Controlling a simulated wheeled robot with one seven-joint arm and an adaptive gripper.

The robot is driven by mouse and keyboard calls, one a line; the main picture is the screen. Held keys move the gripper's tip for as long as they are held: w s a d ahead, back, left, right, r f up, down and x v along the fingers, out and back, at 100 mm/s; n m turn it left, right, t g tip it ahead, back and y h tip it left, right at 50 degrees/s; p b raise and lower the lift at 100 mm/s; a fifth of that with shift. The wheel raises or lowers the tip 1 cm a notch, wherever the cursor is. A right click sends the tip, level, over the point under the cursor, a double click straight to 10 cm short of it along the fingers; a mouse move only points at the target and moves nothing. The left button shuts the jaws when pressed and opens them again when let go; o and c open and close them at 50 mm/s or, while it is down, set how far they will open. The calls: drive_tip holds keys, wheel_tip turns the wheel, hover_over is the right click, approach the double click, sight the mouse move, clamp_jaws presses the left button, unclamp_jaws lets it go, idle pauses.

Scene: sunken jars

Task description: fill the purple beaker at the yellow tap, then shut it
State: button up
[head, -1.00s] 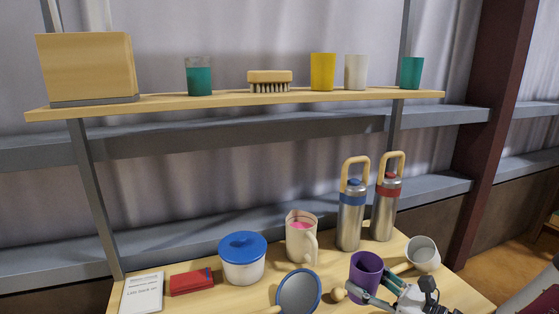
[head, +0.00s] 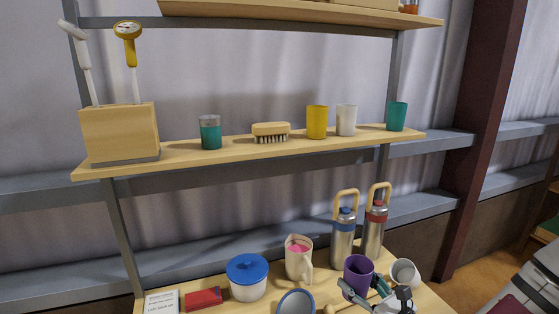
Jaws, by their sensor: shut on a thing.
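The purple beaker (head: 359,266) is upright at the bottom right of the head view, at the front of the lower table. My gripper (head: 366,291) is shut on it, with fingers at its lower part. The fingers and picture edge partly hide its base, so I cannot tell whether it touches the table. The inside looks dark, and I cannot make out a fill level. I cannot make out a yellow tap in this view.
Close by are a white mug (head: 405,273), steel flasks (head: 343,242), a cream jug (head: 298,258), a blue-lidded pot (head: 247,277) and a red box (head: 203,298). The shelf (head: 180,155) above holds cups, a brush (head: 271,131) and a block (head: 120,132) with a yellow dial tool (head: 129,32).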

wheel_tip(320, 180, up, 10)
drive_tip(key=p, duration=0.7)
drive_tip(key=shift+r+p, duration=0.15)
drive_tip(key=shift+p, duration=0.15)
wheel_tip(320, 180, up, 9)
drive_tip(key=w+m+t+h, duration=0.1)
drive_tip(key=w+m+h, duration=0.1)
drive_tip(key=h, duration=0.1)
drive_tip(key=shift+h, duration=0.3)
